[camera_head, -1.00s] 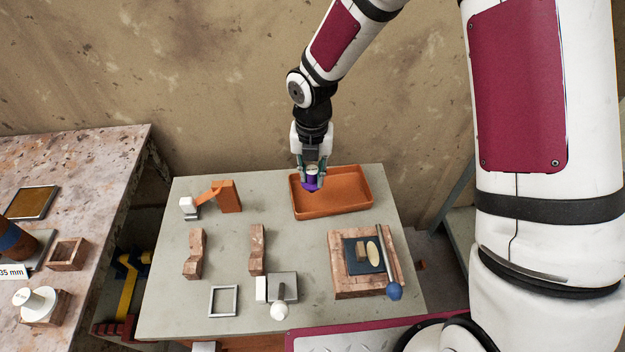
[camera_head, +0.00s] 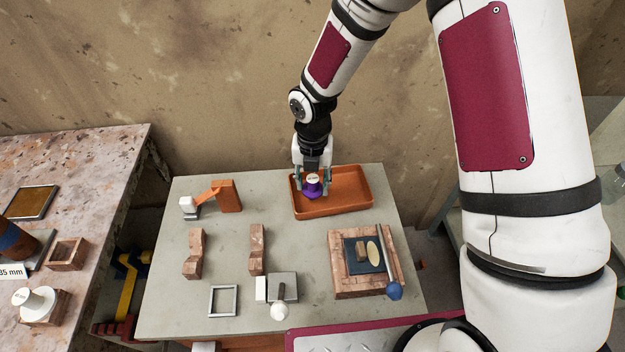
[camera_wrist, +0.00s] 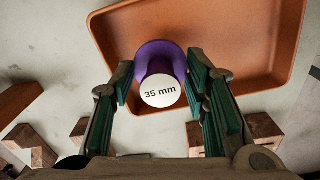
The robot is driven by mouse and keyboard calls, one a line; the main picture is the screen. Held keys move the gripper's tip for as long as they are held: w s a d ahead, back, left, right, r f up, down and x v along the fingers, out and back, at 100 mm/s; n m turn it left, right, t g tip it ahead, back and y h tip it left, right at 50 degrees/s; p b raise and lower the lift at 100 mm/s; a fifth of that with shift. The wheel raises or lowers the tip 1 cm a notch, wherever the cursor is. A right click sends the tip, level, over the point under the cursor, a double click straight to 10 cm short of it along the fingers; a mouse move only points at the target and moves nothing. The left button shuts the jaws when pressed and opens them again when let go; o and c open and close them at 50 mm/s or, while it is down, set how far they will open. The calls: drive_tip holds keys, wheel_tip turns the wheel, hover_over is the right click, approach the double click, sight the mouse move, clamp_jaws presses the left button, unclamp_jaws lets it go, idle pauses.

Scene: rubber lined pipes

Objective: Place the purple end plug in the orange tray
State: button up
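The purple end plug (camera_head: 313,190) has a wide purple flange and a white end marked "35 mm". It is upright, flange down, inside the left part of the orange tray (camera_head: 352,204), and appears to rest on its floor. In the wrist view the plug (camera_wrist: 160,72) lies between my fingers, its white end towards the camera, overlapping the near rim of the tray (camera_wrist: 255,40). My gripper (camera_head: 313,184) is around the plug from above. Its green-padded fingers (camera_wrist: 160,75) are spread, with a small gap on each side of the plug.
On the grey table stand an orange bracket (camera_head: 228,196), two wooden blocks (camera_head: 257,248), a square frame (camera_head: 223,300) and a wooden board (camera_head: 345,290) with a blue-ended rod (camera_head: 394,291). The wall is close behind. The right part of the tray is empty.

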sight(313, 178)
wheel_tip(313, 178, up, 12)
drive_tip(key=s+d+r+m+t+h, duration=0.1)
drive_tip(key=s+d+r+m, duration=0.4)
drive_tip(key=d+r+m, duration=0.35)
drive_tip(key=s+d+r+m+t, duration=0.1)
drive_tip(key=s+d+r+m, duration=0.1)
drive_tip(key=s+m, duration=0.4)
drive_tip(key=s+d+r+m+t, duration=0.1)
drive_tip(key=s+r+m, duration=0.4)
drive_tip(key=m, duration=0.6)
drive_tip(key=s+d+r+m+t+y, duration=0.1)
drive_tip(key=s+d+r+m, duration=0.2)
drive_tip(key=s+m, duration=0.5)
drive_tip(key=shift+s+d+r+m+p, duration=0.25)
drive_tip(key=shift+s+r+m+p, duration=0.1)
drive_tip(key=shift+s+r, duration=0.35)
